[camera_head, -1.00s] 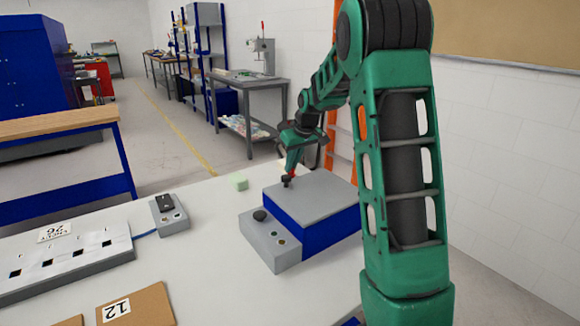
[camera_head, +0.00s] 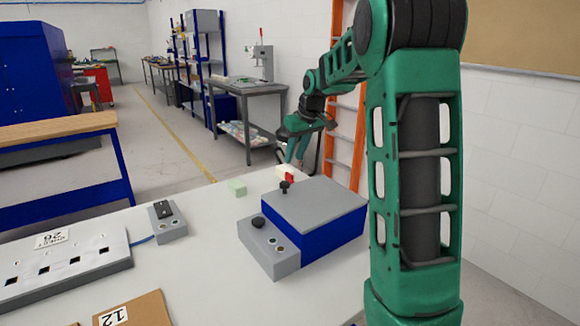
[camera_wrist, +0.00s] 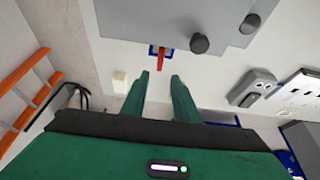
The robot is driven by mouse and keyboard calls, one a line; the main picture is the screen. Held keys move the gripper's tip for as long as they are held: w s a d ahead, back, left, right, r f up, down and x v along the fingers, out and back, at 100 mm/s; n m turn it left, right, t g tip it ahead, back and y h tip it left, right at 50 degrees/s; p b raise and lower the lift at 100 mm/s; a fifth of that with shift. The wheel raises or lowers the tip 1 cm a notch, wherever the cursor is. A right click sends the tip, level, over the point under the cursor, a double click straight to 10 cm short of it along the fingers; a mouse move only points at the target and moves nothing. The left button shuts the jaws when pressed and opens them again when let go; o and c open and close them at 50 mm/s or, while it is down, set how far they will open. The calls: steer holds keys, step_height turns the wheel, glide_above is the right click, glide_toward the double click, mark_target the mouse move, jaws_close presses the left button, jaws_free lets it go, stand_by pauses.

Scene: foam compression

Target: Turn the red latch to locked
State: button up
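The red latch (camera_head: 290,177) shows at the far edge of the grey-topped blue box (camera_head: 318,205), just behind a black knob (camera_head: 284,187). In the wrist view the red latch (camera_wrist: 162,58) sits in a blue bracket on the box's edge and points toward my gripper. My gripper (camera_wrist: 160,75) is open and empty, its two green fingers apart. The latch lies just beyond the fingertips, roughly in line with the gap.
A small switch box (camera_head: 167,222) and a socket strip (camera_head: 70,260) stand left. An orange ladder (camera_head: 345,130) stands behind.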

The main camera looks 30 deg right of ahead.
steer(key=v, duration=0.3)
stand_by(0.5)
steer(key=s+a+f+m+g, duration=0.1)
steer(key=s+a+f+m, duration=0.1)
steer(key=s, duration=1.1)
steer(key=s+a+f+m+g, duration=0.2)
steer(key=s+a+f, duration=0.2)
steer(key=s, duration=1)
steer(key=s+a+f+m+g, duration=0.1)
steer(key=s+a+f+m, duration=0.2)
steer(key=s, duration=1)
steer(key=shift+s+f+g, duration=0.3)
steer(key=shift+s+f, duration=0.1)
steer(key=shift+f, duration=0.2)
